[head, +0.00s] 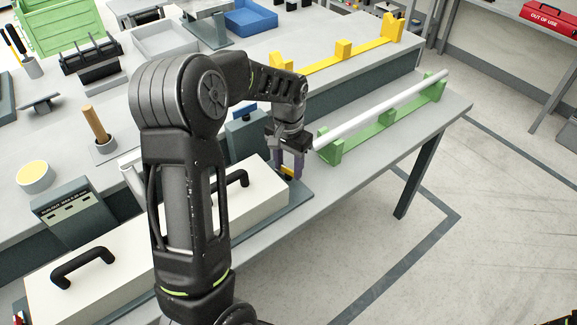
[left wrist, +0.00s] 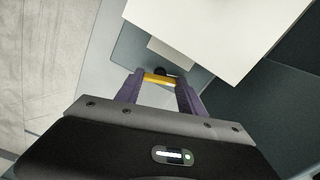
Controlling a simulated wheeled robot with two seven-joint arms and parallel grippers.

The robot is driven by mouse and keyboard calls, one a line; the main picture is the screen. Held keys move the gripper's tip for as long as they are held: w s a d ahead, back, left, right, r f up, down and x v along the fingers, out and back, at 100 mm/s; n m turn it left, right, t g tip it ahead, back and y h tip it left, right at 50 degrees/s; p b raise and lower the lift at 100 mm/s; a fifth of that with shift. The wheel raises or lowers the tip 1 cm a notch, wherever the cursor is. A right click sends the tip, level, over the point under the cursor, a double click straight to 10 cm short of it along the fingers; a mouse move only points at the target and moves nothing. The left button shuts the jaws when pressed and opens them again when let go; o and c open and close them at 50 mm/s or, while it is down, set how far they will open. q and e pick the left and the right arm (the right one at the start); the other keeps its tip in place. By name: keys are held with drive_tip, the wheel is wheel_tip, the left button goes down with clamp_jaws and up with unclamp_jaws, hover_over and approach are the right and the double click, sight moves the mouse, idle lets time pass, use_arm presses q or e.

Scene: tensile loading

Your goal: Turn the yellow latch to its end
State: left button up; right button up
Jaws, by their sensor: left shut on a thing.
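The yellow latch (head: 288,170) is at the right end of the low white-topped unit, near the front edge of the bench. In the left wrist view the latch (left wrist: 158,79) shows as a short yellow bar spanning the gap between my purple fingers. My left gripper (head: 291,160) points down at it and is shut on it, with a finger on each side. It also shows in the left wrist view (left wrist: 160,86). A dark round part sits just beyond the latch. The fingers hide part of the latch in the head view. My right gripper is not in view.
White covers with black handles (head: 82,267) lie left of the latch, partly behind my left arm. A white rod (head: 385,105) rests on a green rack (head: 378,126) to the right. A yellow rack (head: 343,50) stands behind. Open floor lies in front of the bench.

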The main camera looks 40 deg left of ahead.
sight(289, 169)
use_arm(q)
drive_tip(key=shift+r+m, duration=0.1)
drive_tip(key=shift+m, duration=1.6)
drive_tip(key=shift+w, duration=0.1)
drive_tip(key=o, duration=1.1)
wheel_tip(289, 169, up, 8)
drive_tip(key=shift+f+b, duration=0.1)
drive_tip(key=shift+b, duration=0.35)
